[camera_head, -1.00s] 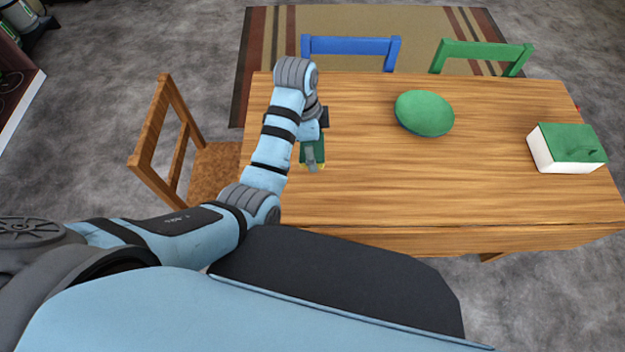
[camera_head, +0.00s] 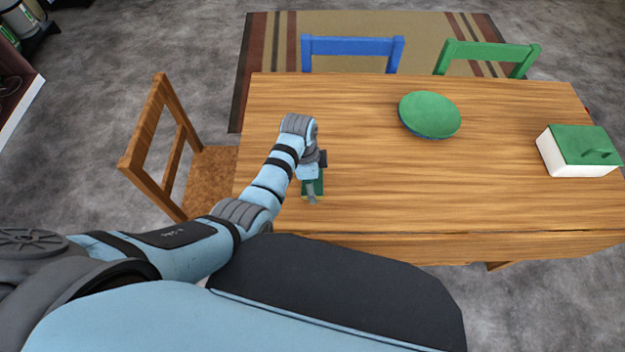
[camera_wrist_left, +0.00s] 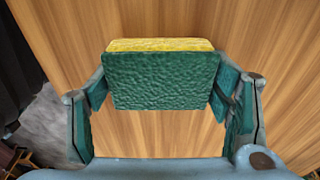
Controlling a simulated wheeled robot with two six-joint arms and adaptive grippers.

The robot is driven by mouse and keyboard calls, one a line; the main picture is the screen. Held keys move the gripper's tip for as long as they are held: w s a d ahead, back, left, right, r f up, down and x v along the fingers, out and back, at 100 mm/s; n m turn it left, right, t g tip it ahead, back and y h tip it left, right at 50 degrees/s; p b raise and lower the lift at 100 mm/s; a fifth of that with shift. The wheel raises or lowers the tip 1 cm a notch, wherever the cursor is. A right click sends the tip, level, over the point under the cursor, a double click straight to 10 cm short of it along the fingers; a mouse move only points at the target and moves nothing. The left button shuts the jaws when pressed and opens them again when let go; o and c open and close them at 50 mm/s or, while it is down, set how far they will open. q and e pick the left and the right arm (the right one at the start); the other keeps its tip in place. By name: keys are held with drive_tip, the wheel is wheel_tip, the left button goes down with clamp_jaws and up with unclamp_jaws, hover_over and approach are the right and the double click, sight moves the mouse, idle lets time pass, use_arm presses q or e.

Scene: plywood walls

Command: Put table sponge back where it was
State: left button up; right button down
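The table sponge (camera_wrist_left: 160,80) is green with a yellow layer along its far edge. In the left wrist view it sits between the two fingers of my left gripper (camera_wrist_left: 160,92), with the finger pads against its sides. In the head view my left gripper (camera_head: 312,186) is over the near left part of the wooden table (camera_head: 400,190), shut on the sponge. Only a little of the sponge shows there, mostly covered by the gripper. I cannot tell whether it touches the tabletop. My right gripper is not in view.
A green round dish (camera_head: 430,113) stands at the table's back middle. A white box with a green lid (camera_head: 577,152) is at the right. Chairs in blue (camera_head: 352,47), green (camera_head: 488,54) and wood (camera_head: 160,140) surround the table. The middle of the tabletop is clear.

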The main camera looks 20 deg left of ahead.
use_arm(q)
drive_tip(key=shift+o, duration=1.3)
drive_tip(key=shift+r, duration=0.1)
drive_tip(key=shift+r, duration=0.35)
wheel_tip(320, 180, up, 11)
drive_tip(key=a+p, duration=0.1)
drive_tip(key=p, duration=0.3)
drive_tip(key=shift+s+a+r, duration=0.2)
